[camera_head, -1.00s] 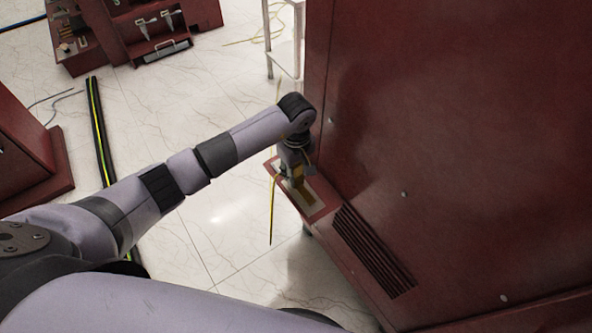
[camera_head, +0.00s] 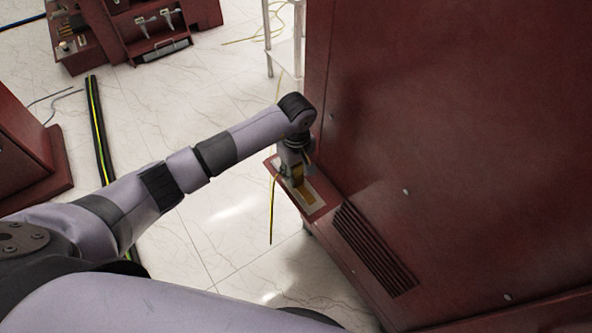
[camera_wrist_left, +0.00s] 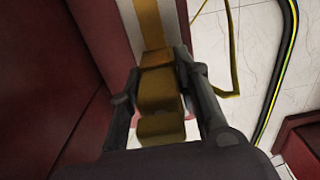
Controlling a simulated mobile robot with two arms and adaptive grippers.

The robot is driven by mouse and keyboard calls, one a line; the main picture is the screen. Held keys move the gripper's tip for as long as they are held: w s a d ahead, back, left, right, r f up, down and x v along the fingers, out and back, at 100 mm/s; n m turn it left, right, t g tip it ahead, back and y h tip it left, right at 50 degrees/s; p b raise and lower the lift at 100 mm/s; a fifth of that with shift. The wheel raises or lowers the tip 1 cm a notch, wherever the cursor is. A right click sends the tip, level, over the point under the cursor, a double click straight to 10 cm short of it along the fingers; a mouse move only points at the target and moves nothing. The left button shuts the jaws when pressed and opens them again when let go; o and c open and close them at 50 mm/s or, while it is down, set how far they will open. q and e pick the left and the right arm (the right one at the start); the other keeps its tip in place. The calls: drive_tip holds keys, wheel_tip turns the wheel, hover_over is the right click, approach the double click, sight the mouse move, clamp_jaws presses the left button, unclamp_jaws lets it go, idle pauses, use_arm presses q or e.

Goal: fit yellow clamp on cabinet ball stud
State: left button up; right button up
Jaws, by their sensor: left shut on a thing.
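My left gripper (camera_head: 294,170) is low beside the large dark red cabinet (camera_head: 450,130), over the ledge at its foot. In the left wrist view my left gripper (camera_wrist_left: 160,78) is shut on the yellow clamp (camera_wrist_left: 160,92), which sits between its two dark fingers. The clamp (camera_head: 297,179) shows only as a small yellow patch in the head view. Below it, a yellow strip (camera_head: 307,195) lies on a pale plate on the ledge. I cannot make out the ball stud or tell whether the clamp touches it. My right gripper is not in view.
A thin yellow cable (camera_head: 271,215) hangs beside the ledge, and also shows in the wrist view (camera_wrist_left: 232,60). A vent grille (camera_head: 372,248) is on the cabinet's base. A black cable with a yellow-green stripe (camera_head: 99,130) lies on the open tiled floor to the left.

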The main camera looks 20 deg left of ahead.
use_arm(q)
drive_tip(key=o, duration=1.2)
drive_tip(key=shift+f, duration=0.1)
drive_tip(key=shift+o, duration=0.2)
drive_tip(key=shift+r, duration=0.25)
wheel_tip(320, 180, up, 8)
drive_tip(key=shift+f, duration=0.25)
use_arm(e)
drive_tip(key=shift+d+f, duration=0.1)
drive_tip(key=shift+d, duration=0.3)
use_arm(q)
drive_tip(key=shift+r, duration=0.15)
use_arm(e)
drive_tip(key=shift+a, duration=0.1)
